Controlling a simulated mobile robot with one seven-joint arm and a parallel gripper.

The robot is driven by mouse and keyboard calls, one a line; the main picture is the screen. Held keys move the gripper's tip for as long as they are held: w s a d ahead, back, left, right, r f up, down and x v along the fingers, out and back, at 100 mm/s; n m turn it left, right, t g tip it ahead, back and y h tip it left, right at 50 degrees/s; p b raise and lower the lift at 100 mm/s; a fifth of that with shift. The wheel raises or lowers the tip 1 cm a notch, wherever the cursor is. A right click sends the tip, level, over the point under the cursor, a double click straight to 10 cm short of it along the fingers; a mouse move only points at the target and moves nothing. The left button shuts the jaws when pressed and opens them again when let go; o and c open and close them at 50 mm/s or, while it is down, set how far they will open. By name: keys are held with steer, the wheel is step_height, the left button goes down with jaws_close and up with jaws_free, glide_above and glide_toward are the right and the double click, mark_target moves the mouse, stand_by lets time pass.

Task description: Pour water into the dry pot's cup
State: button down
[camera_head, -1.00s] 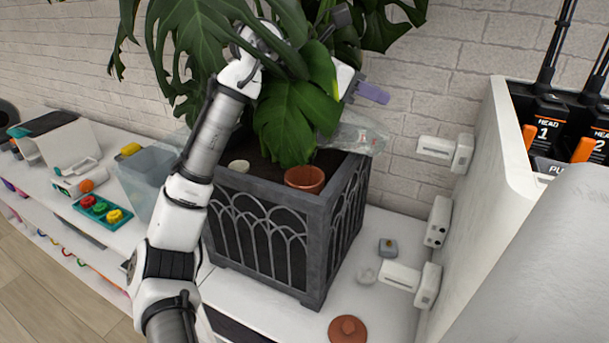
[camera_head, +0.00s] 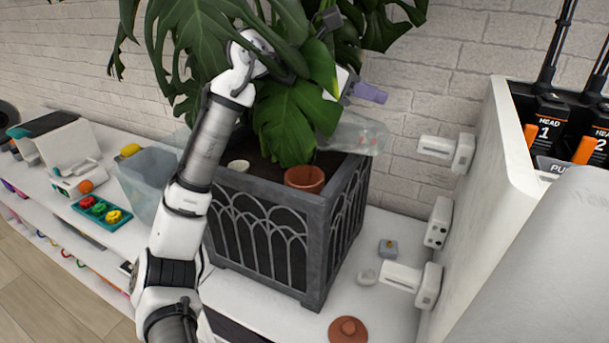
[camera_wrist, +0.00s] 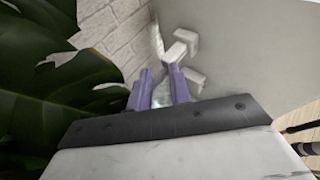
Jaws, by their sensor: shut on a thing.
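A dark planter (camera_head: 272,235) with arched panels holds soil and a large leafy plant (camera_head: 290,110). A terracotta cup (camera_head: 305,180) sits in the soil at the front right corner. My gripper (camera_head: 369,93) is behind the leaves, high over the planter's back right side; only a purple finger shows clearly. In the wrist view, both purple fingers (camera_wrist: 158,88) close on a pale, see-through thing (camera_wrist: 161,96). A clear object (camera_head: 352,133) shows below the gripper; I cannot tell its shape or any water level.
A brick wall stands close behind. White wall-side fittings (camera_head: 436,222) and a tall white unit (camera_head: 480,170) are on the right. A terracotta lid-like disc (camera_head: 348,330) lies on the white top. A clear bin (camera_head: 148,178) and a teal tray (camera_head: 100,212) stand left. Leaves crowd my gripper.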

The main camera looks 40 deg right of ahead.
steer(key=shift+w+a+h, duration=0.15)
steer(key=shift+a+h, duration=0.15)
stand_by(0.7)
steer(key=shift+d+r, duration=0.2)
steer(key=shift+s+d+r+t+y+p, duration=0.1)
steer(key=shift+s+d+t+y+p, duration=0.15)
steer(key=shift+d+y+p, duration=0.25)
steer(key=shift+s+d+r+t+y+p, duration=0.15)
steer(key=shift+d+t+y+p, duration=0.15)
steer(key=shift+y+p, duration=0.35)
steer(key=shift+s+d+f+y, duration=0.15)
steer(key=shift+f+y, duration=0.1)
steer(key=shift+f, duration=0.05)
steer(key=shift+d, duration=0.1)
steer(key=shift+d+r+y+p, duration=0.2)
steer(key=shift+y+p, duration=0.3)
steer(key=shift+p, duration=0.7)
steer(key=shift+s+d+t+y+p, duration=0.15)
steer(key=shift+t+y+p, duration=0.25)
steer(key=shift+p, duration=0.55)
steer(key=shift+d+f+p, duration=0.2)
steer(key=shift+f+p, duration=0.2)
steer(key=shift+p, duration=0.15)
